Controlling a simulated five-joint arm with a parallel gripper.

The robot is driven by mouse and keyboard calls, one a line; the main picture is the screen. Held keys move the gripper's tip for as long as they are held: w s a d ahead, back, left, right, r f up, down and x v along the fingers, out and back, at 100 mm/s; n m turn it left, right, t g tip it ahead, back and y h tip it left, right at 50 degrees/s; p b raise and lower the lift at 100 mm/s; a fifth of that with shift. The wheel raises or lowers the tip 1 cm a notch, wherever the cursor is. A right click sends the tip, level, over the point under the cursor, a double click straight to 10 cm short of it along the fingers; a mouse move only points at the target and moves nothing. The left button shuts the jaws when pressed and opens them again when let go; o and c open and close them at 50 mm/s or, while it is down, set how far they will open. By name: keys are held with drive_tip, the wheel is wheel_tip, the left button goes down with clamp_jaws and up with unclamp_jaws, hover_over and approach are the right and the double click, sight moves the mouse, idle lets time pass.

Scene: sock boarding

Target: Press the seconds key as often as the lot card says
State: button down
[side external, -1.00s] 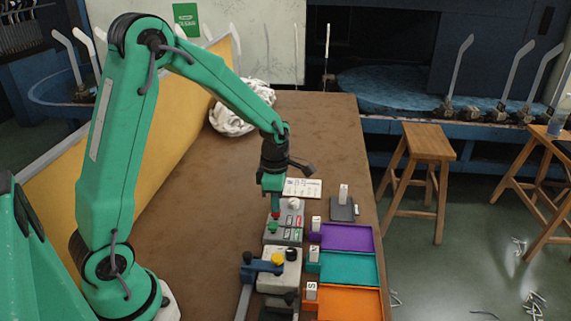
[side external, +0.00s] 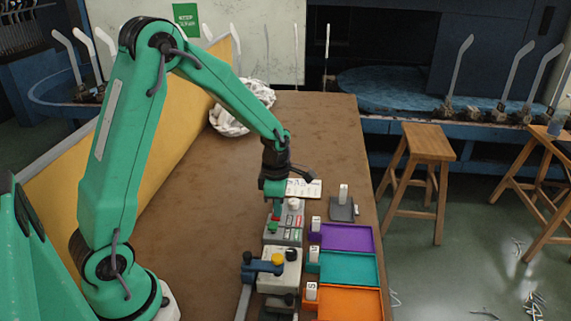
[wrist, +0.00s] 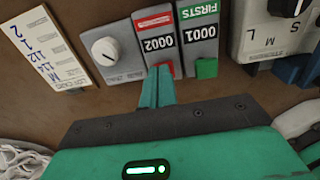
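The grey counter panel (side external: 284,236) sits beneath my gripper (side external: 277,211). In the wrist view its red-labelled counter (wrist: 157,44) reads 0002 and the green FIRSTS counter (wrist: 196,37) reads 0001. My gripper's fingers (wrist: 158,78) are together, with nothing seen between them. Their tips are at the red key (wrist: 164,69), mostly covering it; I cannot tell whether they press it. The green key (wrist: 207,68) is beside them, uncovered. The white lot card (wrist: 44,45) has blue marks, upside down here, with a large 2 at its end; it also lies behind the panel in the side view (side external: 304,188).
A white knob (wrist: 104,49) is beside the red counter. Purple (side external: 347,237), teal (side external: 349,268) and orange (side external: 349,303) trays line the right edge. White cloth (side external: 230,120) lies at the back.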

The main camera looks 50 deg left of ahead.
drive_tip(key=shift+s+f, duration=0.4)
drive_tip(key=shift+s, duration=0.05)
wheel_tip(320, 180, up, 15)
drive_tip(key=shift+w, duration=0.45)
drive_tip(key=shift+f, duration=0.1)
idle(0.5)
drive_tip(key=s+d+r+m+t, duration=0.2)
drive_tip(key=s+r+m, duration=0.1)
drive_tip(key=s+m, duration=0.6)
drive_tip(key=s+d+r+m+t, duration=0.3)
drive_tip(key=s+m, duration=0.6)
drive_tip(key=m, duration=0.9)
drive_tip(key=shift+d, duration=0.25)
drive_tip(key=shift+r, duration=0.1)
